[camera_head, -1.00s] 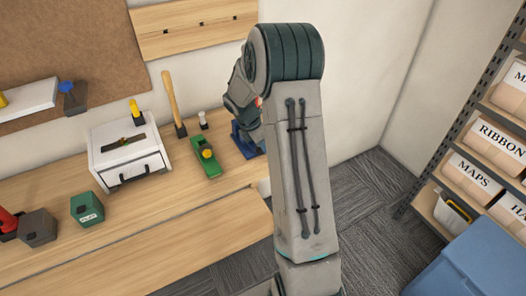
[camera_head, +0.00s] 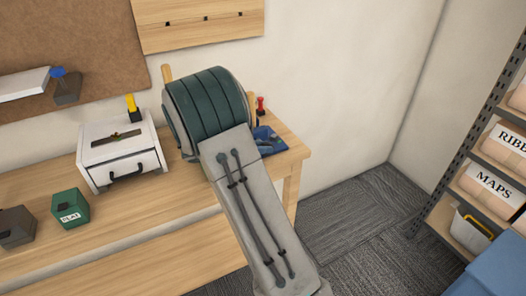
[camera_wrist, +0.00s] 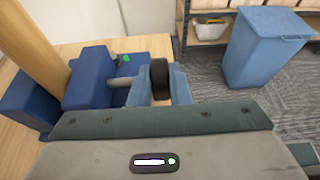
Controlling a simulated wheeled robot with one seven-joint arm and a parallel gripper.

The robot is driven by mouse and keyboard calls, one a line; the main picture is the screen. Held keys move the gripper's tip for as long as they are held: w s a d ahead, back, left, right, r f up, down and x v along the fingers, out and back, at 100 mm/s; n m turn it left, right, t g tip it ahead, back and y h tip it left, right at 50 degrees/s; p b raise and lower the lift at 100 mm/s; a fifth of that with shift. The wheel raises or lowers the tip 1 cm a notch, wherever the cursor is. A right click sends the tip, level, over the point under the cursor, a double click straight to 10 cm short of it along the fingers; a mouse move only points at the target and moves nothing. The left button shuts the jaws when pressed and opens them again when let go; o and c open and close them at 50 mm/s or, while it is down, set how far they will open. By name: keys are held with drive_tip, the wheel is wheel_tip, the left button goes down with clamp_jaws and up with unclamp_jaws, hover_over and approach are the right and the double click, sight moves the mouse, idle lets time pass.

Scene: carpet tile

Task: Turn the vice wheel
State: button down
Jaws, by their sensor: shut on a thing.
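The blue vice (camera_head: 268,140) sits at the right end of the wooden bench, partly hidden by my arm in the head view. In the wrist view the vice (camera_wrist: 92,78) is on the left, with a grey screw shaft (camera_wrist: 119,84) leading to the black wheel (camera_wrist: 160,80). My gripper (camera_wrist: 160,88) has its blue-grey fingers on either side of the wheel and is shut on it. In the head view my gripper is hidden behind my arm. The far side of the wheel is hidden.
A white drawer box (camera_head: 120,150) and a green block (camera_head: 70,208) stand left on the bench. A wooden handle (camera_wrist: 38,45) rises close to the vice. A blue bin (camera_wrist: 265,50) and shelf (camera_head: 470,225) are on the right. Carpet beyond the bench is clear.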

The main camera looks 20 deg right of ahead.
drive_tip(key=shift+a+f+h+b, duration=0.1)
drive_tip(key=shift+h+b, duration=0.2)
drive_tip(key=shift+h, duration=0.6)
drive_tip(key=c, duration=1.4)
unclamp_jaws()
drive_tip(key=shift+o, duration=0.2)
drive_tip(key=shift+r, duration=0.5)
wheel_tip(320, 180, up, 3)
drive_tip(key=shift+r, duration=0.2)
drive_tip(key=s+d+r, duration=0.6)
drive_tip(key=s+d, duration=0.2)
drive_tip(key=shift+r, duration=0.3)
drive_tip(key=shift+s+d, duration=0.1)
drive_tip(key=shift+s, duration=0.05)
